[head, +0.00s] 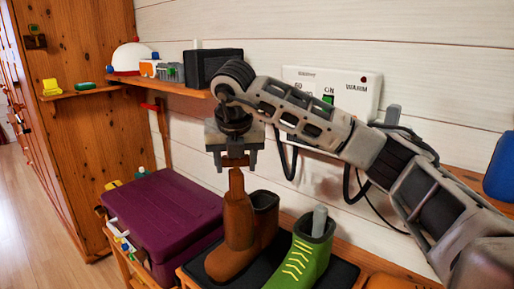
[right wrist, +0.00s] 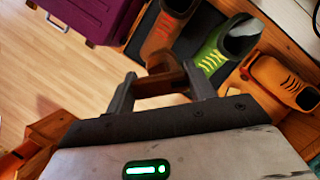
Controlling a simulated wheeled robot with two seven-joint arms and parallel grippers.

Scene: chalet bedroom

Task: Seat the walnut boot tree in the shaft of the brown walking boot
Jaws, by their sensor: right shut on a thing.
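The walnut boot tree (head: 237,205) hangs upright below my right gripper (head: 235,161), which is shut on its top. The brown walking boot (head: 265,222) stands on a dark mat, its open shaft to the right of the tree in the head view. The tree overlaps the boot's front; I cannot tell whether they touch. In the right wrist view, the tree's top (right wrist: 160,84) sits between the fingers of the right gripper (right wrist: 160,73), with the brown boot (right wrist: 168,28) beyond. The tree's lower part is hard to make out there. My left gripper is not in view.
A green boot (head: 303,255) with a grey piece in its shaft stands right of the brown boot. An orange shoe (right wrist: 282,82) is beside it. A purple case (head: 160,218) stands left. A wall shelf (head: 180,87) and a white switch panel (head: 345,88) are behind.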

